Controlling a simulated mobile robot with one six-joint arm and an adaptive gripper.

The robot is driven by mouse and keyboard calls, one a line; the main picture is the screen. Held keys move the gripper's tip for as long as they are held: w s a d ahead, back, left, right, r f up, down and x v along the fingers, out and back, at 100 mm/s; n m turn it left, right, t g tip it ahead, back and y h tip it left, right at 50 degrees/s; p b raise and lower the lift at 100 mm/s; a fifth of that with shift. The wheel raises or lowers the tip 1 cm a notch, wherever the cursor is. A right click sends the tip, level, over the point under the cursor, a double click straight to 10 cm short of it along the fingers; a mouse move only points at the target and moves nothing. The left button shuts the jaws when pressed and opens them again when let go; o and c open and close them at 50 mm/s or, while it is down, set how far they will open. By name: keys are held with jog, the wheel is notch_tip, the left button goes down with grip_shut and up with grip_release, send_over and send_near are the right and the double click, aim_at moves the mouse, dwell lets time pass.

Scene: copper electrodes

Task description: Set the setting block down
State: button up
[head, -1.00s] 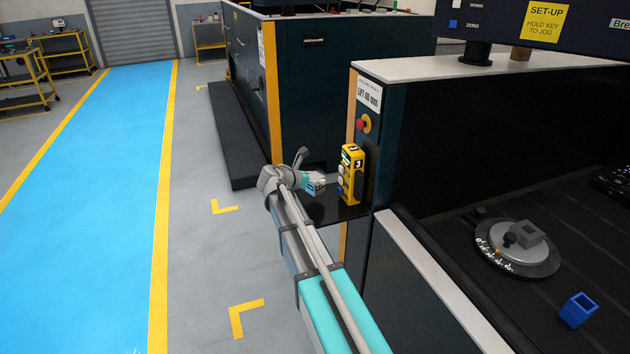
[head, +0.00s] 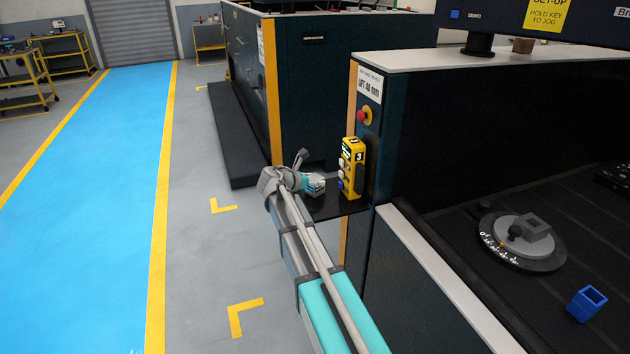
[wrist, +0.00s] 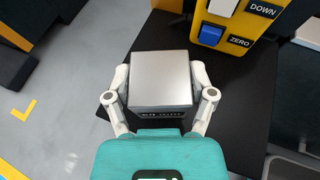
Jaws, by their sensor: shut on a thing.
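The setting block (wrist: 160,82) is a silver metal cube, seen from above in the wrist view, with dark lettering on its near side. My gripper (wrist: 160,92) is shut on it, one finger on each side. The block is over a black shelf (wrist: 240,115), and I cannot tell whether its underside touches it. In the head view my gripper (head: 316,185) is at the black shelf (head: 345,207), just left of the yellow control box; the block is small there and hard to make out.
The yellow control box (head: 351,168) with buttons stands at the shelf's back, close beyond the block; its blue ZERO button (wrist: 210,36) shows in the wrist view. A dark machine (head: 400,150) rises to the right.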

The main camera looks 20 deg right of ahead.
jog(key=shift+f, duration=0.25)
dwell(0.3)
jog(key=o, duration=1.3)
jog(key=shift+c, duration=0.2)
jog(key=shift+r, duration=0.2)
jog(key=p+v, duration=0.4)
jog(key=v, duration=0.8)
jog(key=shift+s+f, duration=0.1)
